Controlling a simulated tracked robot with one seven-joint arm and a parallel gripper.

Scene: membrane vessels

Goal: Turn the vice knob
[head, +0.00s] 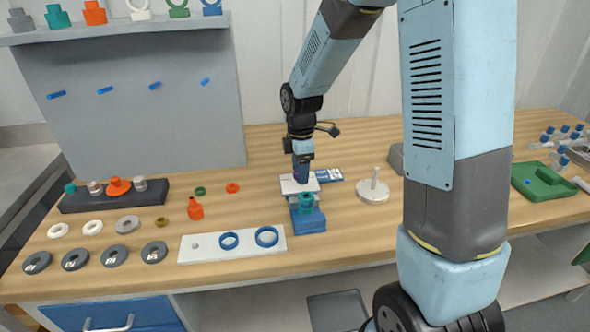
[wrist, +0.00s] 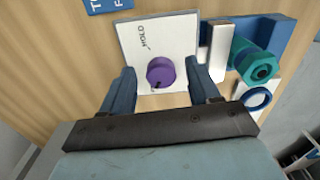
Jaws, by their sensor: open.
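The vice knob is a purple round knob (wrist: 160,73) on a white plate (wrist: 178,35) marked "HOLD". In the wrist view it lies between the two fingers of my gripper (wrist: 162,88), which is open with a gap on both sides of the knob. In the head view my gripper (head: 301,172) points down over the white plate (head: 289,184) and mostly hides the knob. The vice has a blue base (head: 309,222) and holds a teal fitting (head: 306,202), which also shows at the right in the wrist view (wrist: 254,63).
A white board (head: 195,256) with blue rings lies left of the vice. A white disc with a post (head: 373,189) stands to its right. Loose rings and an orange bottle-shaped part (head: 195,209) lie at left. A green holder (head: 543,181) is far right.

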